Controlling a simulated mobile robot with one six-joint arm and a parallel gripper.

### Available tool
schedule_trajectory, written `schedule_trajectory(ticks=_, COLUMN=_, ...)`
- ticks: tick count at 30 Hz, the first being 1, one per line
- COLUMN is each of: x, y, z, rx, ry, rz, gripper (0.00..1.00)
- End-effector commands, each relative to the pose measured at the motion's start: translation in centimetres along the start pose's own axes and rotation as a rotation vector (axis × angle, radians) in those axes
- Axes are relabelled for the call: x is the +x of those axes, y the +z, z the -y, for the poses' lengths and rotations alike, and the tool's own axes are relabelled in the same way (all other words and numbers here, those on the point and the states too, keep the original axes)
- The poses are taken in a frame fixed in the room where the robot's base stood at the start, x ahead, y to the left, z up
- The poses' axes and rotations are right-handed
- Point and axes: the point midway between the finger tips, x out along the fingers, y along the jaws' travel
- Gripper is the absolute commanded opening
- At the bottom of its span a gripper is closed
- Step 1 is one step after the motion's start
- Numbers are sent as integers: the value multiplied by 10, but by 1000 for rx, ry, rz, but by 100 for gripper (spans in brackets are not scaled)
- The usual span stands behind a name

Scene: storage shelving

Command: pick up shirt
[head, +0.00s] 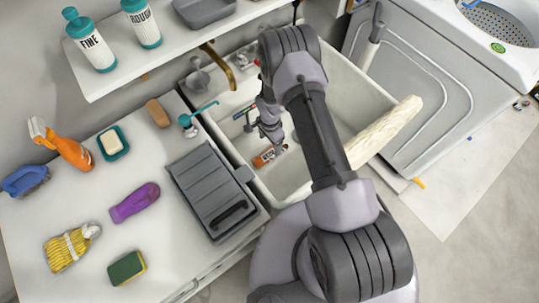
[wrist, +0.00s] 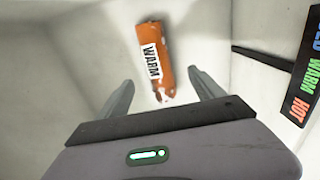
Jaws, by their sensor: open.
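An orange, roughly cylindrical item (wrist: 158,60) with a white WARM label lies in the white sink; it also shows in the head view (head: 264,158). I cannot tell whether it is the shirt, and no other garment is plainly recognisable. My gripper (wrist: 161,82) is open and empty. In the wrist view its two fingers stand on either side of the item's near end. No contact shows, and the gap in depth is unclear. In the head view my gripper (head: 275,138) is down inside the sink, just above the item, with my arm hiding part of the basin.
Sink walls (head: 365,100) surround my gripper. A dark strip (wrist: 306,75) with WARM and HOT lettering is at right in the wrist view. A grey ridged board (head: 205,180) and cleaning items are on the left counter. A brass faucet (head: 220,65) overhangs the sink.

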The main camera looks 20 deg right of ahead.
Motion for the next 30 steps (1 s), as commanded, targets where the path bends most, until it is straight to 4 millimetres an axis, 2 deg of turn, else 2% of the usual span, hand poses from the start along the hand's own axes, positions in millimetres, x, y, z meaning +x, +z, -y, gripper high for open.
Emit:
schedule_trajectory(ticks=1, x=13, y=0, z=0, rx=0, ry=1, rz=0, gripper=77)
schedule_trajectory(ticks=8, x=35, y=0, z=-1, rx=-1, ry=1, rz=1, gripper=77)
schedule_trajectory(ticks=13, x=71, y=2, z=-2, rx=-1, ry=2, rz=1, gripper=77)
schedule_trajectory(ticks=15, x=76, y=1, z=-2, rx=-1, ry=0, rz=1, gripper=77)
schedule_trajectory(ticks=20, x=73, y=1, z=-1, rx=-1, ry=-1, rz=1, gripper=77)
schedule_trajectory(ticks=30, x=73, y=1, z=-2, rx=-1, ry=0, rz=1, gripper=12)
